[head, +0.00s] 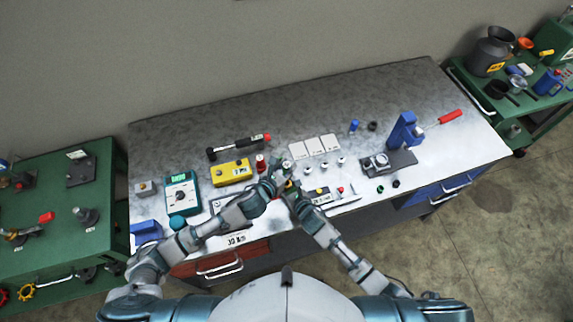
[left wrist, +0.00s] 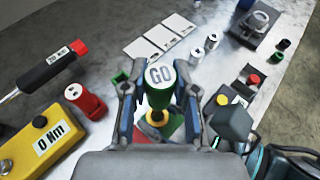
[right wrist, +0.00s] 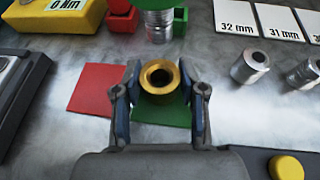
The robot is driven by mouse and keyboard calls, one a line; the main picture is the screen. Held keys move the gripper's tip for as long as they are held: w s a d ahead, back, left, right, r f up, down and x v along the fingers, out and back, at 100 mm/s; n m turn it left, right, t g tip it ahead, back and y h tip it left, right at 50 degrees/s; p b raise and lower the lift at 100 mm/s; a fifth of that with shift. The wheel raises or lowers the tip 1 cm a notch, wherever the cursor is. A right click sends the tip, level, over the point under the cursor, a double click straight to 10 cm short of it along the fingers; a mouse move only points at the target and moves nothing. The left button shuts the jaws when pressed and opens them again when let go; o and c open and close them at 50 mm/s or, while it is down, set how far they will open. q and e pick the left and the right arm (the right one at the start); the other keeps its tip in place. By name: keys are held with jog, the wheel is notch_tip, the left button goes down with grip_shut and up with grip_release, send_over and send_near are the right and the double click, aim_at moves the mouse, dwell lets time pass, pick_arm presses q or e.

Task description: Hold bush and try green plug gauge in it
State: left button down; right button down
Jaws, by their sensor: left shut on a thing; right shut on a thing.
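My left gripper (left wrist: 160,92) is shut on the green plug gauge (left wrist: 160,76), whose white top reads GO. My right gripper (right wrist: 160,100) is shut on the brass bush (right wrist: 158,80), its bore facing up and empty. In the right wrist view the plug gauge's silver end (right wrist: 158,24) hangs behind the bush, apart from it. The bush also shows partly below the plug in the left wrist view (left wrist: 156,117). In the head view my left gripper (head: 284,169) and right gripper (head: 290,186) are close together over the bench, with the held parts small there.
A red gauge (left wrist: 86,101) stands left of the left gripper, near a yellow torque tester (left wrist: 40,145). Red (right wrist: 92,90) and green (right wrist: 176,114) pads lie under the right gripper. White size cards (head: 315,146) and several silver bushes (head: 325,166) lie to the right.

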pick_arm(q)
jog(key=shift+f, duration=2.15)
pick_arm(e)
jog(key=shift+d+f, duration=0.1)
pick_arm(q)
jog(key=shift+f, duration=1.2)
dwell(0.4)
jog(key=shift+r, duration=0.1)
dwell(0.5)
jog(key=shift+r, duration=2.9)
pick_arm(e)
jog(key=c, duration=0.6)
grip_release()
